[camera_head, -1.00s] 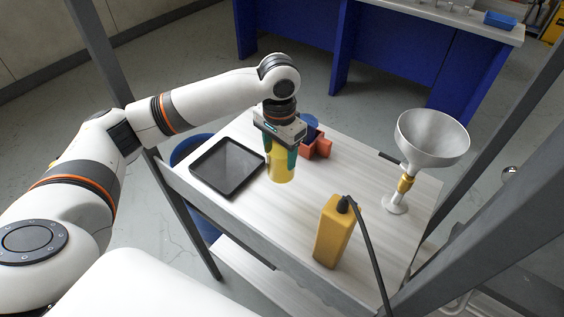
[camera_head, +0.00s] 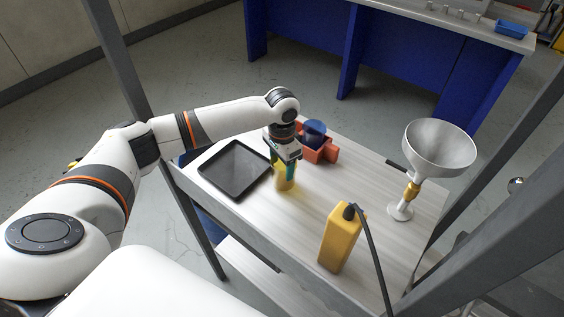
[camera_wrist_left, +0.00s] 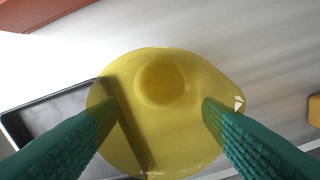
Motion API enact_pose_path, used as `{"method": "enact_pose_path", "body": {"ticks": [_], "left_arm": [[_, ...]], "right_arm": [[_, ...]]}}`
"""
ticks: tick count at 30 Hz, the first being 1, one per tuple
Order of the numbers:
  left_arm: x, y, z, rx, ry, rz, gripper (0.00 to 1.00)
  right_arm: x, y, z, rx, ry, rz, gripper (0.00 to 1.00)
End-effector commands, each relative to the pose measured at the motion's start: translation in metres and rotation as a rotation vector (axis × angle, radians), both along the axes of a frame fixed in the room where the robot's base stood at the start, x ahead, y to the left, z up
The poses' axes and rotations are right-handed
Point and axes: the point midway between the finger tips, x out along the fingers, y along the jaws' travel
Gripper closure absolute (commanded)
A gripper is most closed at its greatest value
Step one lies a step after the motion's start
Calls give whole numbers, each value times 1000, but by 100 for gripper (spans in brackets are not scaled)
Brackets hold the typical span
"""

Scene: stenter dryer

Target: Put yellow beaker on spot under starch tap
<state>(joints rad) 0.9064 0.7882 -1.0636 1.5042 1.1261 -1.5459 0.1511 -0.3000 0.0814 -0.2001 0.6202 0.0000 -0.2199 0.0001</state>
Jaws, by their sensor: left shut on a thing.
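The yellow beaker (camera_head: 286,180) is see-through and upright, in the middle of the table beside the black tray. My left gripper (camera_head: 285,165) is shut on it from above. In the left wrist view, the beaker (camera_wrist_left: 160,110) fills the middle, with a green finger on either side and its spout toward the right. I cannot tell whether its base touches the table. A grey funnel (camera_head: 440,146) with a brass valve (camera_head: 412,190) beneath stands at the table's right, probably the starch tap, above a small white round base (camera_head: 401,211). My right gripper is not in view.
The black tray (camera_head: 262,154) lies left of the beaker. A red-orange bin (camera_head: 328,154) with a blue item (camera_head: 315,128) stands behind. A yellow box with a black cable (camera_head: 341,238) stands in front. Bare table lies between beaker and funnel. Grey frame posts flank the table.

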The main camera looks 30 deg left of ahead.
Motion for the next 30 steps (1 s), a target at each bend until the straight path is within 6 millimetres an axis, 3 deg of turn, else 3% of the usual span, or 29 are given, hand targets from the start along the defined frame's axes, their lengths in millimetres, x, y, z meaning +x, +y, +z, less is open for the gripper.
{"method": "enact_pose_path", "body": {"ticks": [12,13,17,26,30], "left_arm": [[0,0,-6,-1,0,0,62],[0,0,-7,0,-1,0,38],[0,0,-7,0,-1,0,18],[0,0,-5,0,-2,0,18],[1,0,7,-1,-4,0,18]], "right_arm": [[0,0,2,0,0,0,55],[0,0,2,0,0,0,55],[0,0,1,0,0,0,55],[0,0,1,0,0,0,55],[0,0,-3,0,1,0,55]]}}
